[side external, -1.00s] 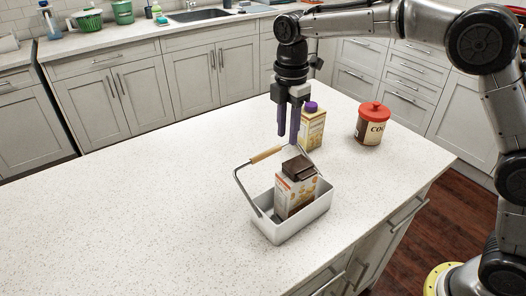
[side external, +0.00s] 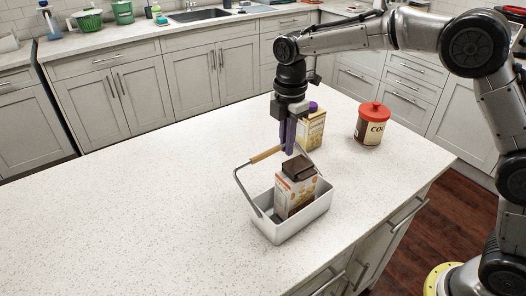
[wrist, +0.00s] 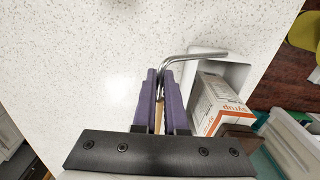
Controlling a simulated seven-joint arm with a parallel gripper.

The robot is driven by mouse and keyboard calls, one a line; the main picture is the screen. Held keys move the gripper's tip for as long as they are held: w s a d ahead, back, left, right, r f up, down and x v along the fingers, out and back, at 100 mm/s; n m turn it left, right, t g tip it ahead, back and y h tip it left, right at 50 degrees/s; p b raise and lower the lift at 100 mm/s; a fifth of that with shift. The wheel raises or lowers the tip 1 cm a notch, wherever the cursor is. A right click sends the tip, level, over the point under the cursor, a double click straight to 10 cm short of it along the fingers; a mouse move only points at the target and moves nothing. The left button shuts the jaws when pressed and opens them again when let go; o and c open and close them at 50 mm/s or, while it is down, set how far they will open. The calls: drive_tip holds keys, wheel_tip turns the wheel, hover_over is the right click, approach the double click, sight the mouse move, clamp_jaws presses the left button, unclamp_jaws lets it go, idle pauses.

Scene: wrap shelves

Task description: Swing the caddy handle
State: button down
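The caddy (side external: 287,231) is a white open box on the counter, and its rim also shows in the wrist view (wrist: 238,75). Its handle is a bent metal rod with a wooden grip (side external: 266,154), raised above the box and leaning toward its far side. A carton with a brown top (side external: 295,188) stands in the caddy. My gripper (side external: 287,151) points down with its purple fingers at the right end of the wooden grip. In the wrist view the fingers (wrist: 160,80) lie close on both sides of the handle, shut on it. The fingers partly hide the grip.
A carton with a purple cap (side external: 312,131) stands just behind my gripper. A brown and cream canister with a red lid (side external: 372,124) is farther right. The counter (side external: 140,200) left of the caddy is clear. Its front edge lies close to the caddy's right.

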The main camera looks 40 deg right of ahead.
drive_tip(key=shift+r, duration=0.1)
drive_tip(key=shift+s+r, duration=0.95)
drive_tip(key=shift+r, duration=0.15)
drive_tip(key=shift+s, duration=0.1)
drive_tip(key=shift+s+d+r, duration=0.1)
drive_tip(key=shift+s+r, duration=0.3)
drive_tip(key=shift+s, duration=0.2)
drive_tip(key=shift+s+d+r, duration=0.1)
drive_tip(key=shift+s+r, duration=0.3)
drive_tip(key=shift+s, duration=0.2)
drive_tip(key=shift+s+r, duration=0.35)
drive_tip(key=shift+s, duration=0.35)
drive_tip(key=shift+s+r, duration=0.3)
drive_tip(key=shift+s, duration=0.35)
